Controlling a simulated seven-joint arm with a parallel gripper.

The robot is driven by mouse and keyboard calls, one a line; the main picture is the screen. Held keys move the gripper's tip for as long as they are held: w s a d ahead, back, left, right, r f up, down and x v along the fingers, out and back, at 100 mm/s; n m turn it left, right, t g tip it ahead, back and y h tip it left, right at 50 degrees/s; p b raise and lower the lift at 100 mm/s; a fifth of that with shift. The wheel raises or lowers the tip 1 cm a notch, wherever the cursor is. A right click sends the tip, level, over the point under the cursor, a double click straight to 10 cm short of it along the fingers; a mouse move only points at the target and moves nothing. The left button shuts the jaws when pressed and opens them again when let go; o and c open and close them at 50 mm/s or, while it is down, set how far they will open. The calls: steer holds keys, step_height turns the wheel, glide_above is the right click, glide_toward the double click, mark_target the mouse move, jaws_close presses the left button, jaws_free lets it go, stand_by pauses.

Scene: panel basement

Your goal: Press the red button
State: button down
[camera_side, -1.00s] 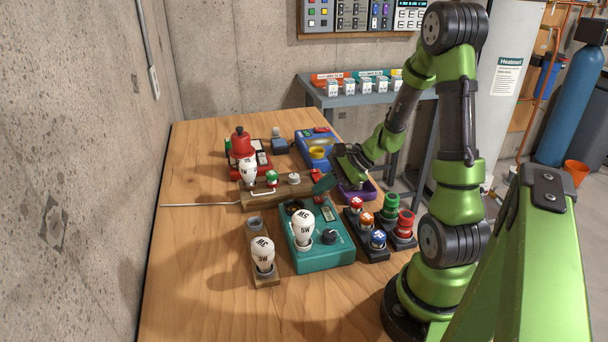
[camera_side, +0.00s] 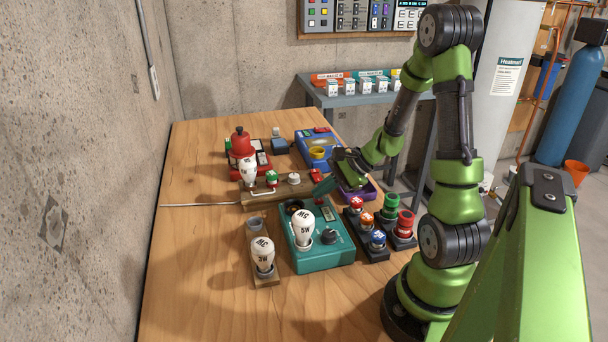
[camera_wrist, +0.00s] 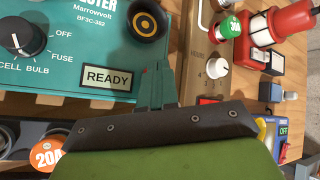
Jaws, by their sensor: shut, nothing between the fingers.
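A small red piece (camera_side: 316,177), which looks like the red button, sits at the right end of a wooden board (camera_side: 258,197). Part of it seems to show in the wrist view (camera_wrist: 209,100), just right of my fingers and partly hidden by the gripper body. My gripper (camera_side: 322,187) is shut and empty, with its teal fingers pointing down-left beside that piece. In the wrist view the fingertips (camera_wrist: 155,78) are over the edge of the teal tester, near its READY label. I cannot tell whether they touch anything.
A teal tester (camera_side: 318,259) with a bulb stands in front of the board. Several coloured caps (camera_side: 378,239) stand at the right. A purple tray (camera_side: 368,193) lies under my gripper, and a red lantern-like item (camera_side: 241,143) stands behind. The table's front left is clear.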

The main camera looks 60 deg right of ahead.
mark_target(324, 203)
steer(key=shift+f, duration=0.15)
stand_by(0.5)
steer(key=shift+r, duration=0.9)
steer(key=shift+r, duration=2.5)
steer(key=s+a+r+n, duration=0.2)
steer(key=a+r+n, duration=0.2)
steer(key=a+n, duration=0.2)
steer(key=s+a+r+n+h, duration=0.1)
steer(key=s+a+r+n, duration=0.2)
steer(key=a, duration=0.4)
steer(key=s+a+r+n+g+h, duration=0.1)
steer(key=s+a+r+n, duration=0.1)
steer(key=a+r+n, duration=0.2)
steer(key=a+n, duration=0.3)
steer(key=n, duration=0.1)
steer(key=shift+s+r+n, duration=0.25)
steer(key=shift+r+n, duration=0.05)
steer(key=shift+r, duration=0.1)
